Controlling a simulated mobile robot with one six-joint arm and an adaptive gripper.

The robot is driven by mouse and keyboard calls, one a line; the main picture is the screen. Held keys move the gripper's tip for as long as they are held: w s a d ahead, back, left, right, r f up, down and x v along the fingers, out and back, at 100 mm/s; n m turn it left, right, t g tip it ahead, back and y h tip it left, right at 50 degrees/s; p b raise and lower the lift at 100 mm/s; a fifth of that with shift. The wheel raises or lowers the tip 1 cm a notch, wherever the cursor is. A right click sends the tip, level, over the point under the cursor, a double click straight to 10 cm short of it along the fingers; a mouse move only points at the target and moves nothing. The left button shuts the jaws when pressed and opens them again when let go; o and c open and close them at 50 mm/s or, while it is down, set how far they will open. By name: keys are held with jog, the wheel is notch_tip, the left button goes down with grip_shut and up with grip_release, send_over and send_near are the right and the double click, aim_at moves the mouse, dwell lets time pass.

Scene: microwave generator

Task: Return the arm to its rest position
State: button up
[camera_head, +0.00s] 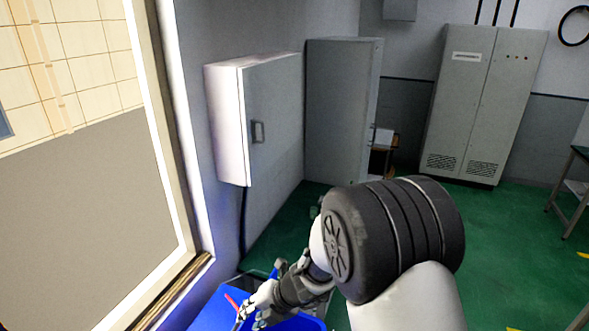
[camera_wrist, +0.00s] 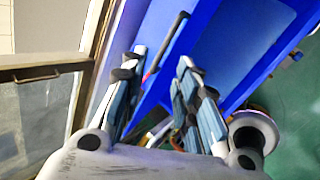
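My arm reaches forward from the bottom right of the head view, with a large black ribbed joint in front. My gripper (camera_head: 252,306) is low in the head view, over a blue container (camera_head: 213,316). The wrist view shows my gripper (camera_wrist: 160,72) with its two fingers apart, and nothing is visibly clamped between them. A thin red and black bar (camera_wrist: 168,43) shows beyond the fingertips, against the blue surface (camera_wrist: 240,45). I cannot tell what the bar belongs to.
A window frame (camera_head: 180,180) stands close at left. A grey wall box (camera_head: 270,120) hangs beyond it, shut. A tall grey cabinet (camera_head: 340,105) and a wide pale cabinet (camera_head: 485,85) stand behind. Green floor (camera_head: 510,240) is open at right, with a table (camera_head: 575,165) at the edge.

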jog(key=s+d+r+n+b, duration=0.4)
jog(key=s+d+n+b, duration=0.75)
jog(key=n, duration=0.75)
jog(key=s+d+f+n+t+h+b, duration=0.1)
jog(key=s+d+f+n+h+b, duration=0.2)
jog(key=s+d+n+b, duration=0.3)
jog(key=s+d+f+n+t+h+b, duration=0.1)
jog(key=s+d+f+n+h+b, duration=0.2)
jog(key=n, duration=0.9)
jog(key=s+d+f+b, duration=0.2)
jog(key=s+d+b, duration=0.2)
jog(key=d+b, duration=0.1)
jog(key=shift+s+d+f+h, duration=0.15)
jog(key=shift+s+d+h, duration=0.1)
jog(key=shift+h, duration=0.15)
jog(key=shift+a, duration=0.15)
